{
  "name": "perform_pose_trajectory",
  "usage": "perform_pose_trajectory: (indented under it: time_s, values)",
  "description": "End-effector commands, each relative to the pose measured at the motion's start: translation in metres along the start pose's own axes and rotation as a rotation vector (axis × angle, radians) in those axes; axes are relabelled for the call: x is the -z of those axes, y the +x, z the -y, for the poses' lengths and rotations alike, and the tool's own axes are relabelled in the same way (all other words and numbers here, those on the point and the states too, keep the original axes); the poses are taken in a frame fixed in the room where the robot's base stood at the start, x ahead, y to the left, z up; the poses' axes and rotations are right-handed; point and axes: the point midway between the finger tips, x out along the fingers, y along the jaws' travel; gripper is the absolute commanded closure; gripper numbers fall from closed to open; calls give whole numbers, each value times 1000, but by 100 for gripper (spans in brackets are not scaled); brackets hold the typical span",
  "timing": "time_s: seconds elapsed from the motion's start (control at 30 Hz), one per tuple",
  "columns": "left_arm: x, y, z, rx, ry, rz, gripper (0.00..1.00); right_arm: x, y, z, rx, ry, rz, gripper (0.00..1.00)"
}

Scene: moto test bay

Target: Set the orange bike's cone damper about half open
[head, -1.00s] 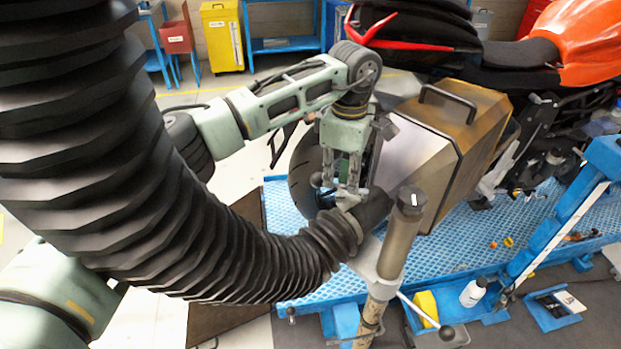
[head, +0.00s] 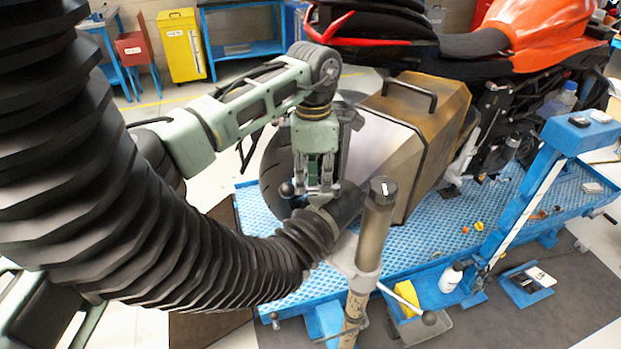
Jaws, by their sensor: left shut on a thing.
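The orange bike (head: 545,32) stands on a blue ramp (head: 290,300). A thick black ribbed hose (head: 170,220) sweeps in from the upper left and ends in a smooth dark cone (head: 346,203) behind the bike, near its rear wheel. My left gripper (head: 321,196) points down at the top of the hose-to-cone joint and is shut on a small part there, seemingly the damper handle. A dark ball knob (head: 287,189) shows just left of the fingers. The fingers hide most of the handle, and the damper's angle cannot be read. My right gripper is not in view.
An upright metal post (head: 374,235) with a dark cap stands close right of the cone. A large brown and silver case (head: 425,125) sits beside the bike's rear.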

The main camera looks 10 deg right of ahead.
Motion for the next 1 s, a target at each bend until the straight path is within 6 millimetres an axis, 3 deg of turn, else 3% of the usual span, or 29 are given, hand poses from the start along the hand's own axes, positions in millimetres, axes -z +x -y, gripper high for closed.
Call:
perform_pose_trajectory:
  time_s: [0.07,0.1,0.27,0.63,0.77,1.0]
  values:
    - [3,-4,-4,-13,-9,-1,100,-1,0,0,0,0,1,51]
    - [3,-4,-4,-13,-9,-1,90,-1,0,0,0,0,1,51]
    - [2,-3,-3,-9,-6,-1,76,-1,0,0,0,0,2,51]
    - [1,-5,-1,-4,-2,-1,75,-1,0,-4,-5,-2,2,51]
    - [1,-21,-2,-7,-3,0,75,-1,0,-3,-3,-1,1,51]
    - [1,-73,-2,-8,-4,1,75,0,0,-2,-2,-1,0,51]
